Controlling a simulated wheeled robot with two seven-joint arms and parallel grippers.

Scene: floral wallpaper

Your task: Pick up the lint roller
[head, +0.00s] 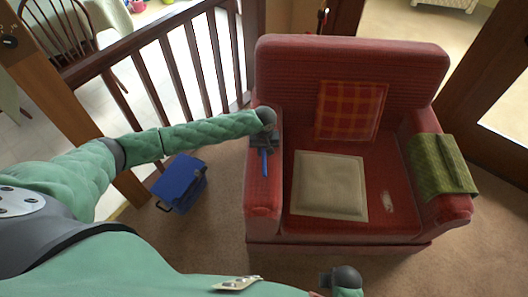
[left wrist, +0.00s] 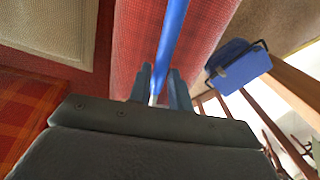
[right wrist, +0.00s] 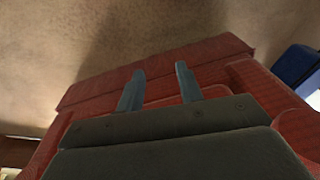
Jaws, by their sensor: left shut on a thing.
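The lint roller shows as a slim blue handle (head: 264,161) over the left armrest of the red armchair. My left gripper (head: 264,146) is shut on it. In the left wrist view, the blue handle (left wrist: 172,40) runs up from between the fingers of my left gripper (left wrist: 160,82), with a small whitish bit at the grip. The roller head cannot be made out. My right gripper (right wrist: 158,88) is open and empty, in front of the chair's lower front. In the head view only part of the right arm's end shows at the bottom edge.
The red armchair (head: 300,62) holds a plaid cushion (head: 350,110), a beige cushion (head: 330,185) and a small pale item (head: 387,202). A green cloth (head: 442,166) hangs over its right armrest. A blue box (head: 180,183) stands on the carpet beside a wooden railing (head: 190,55).

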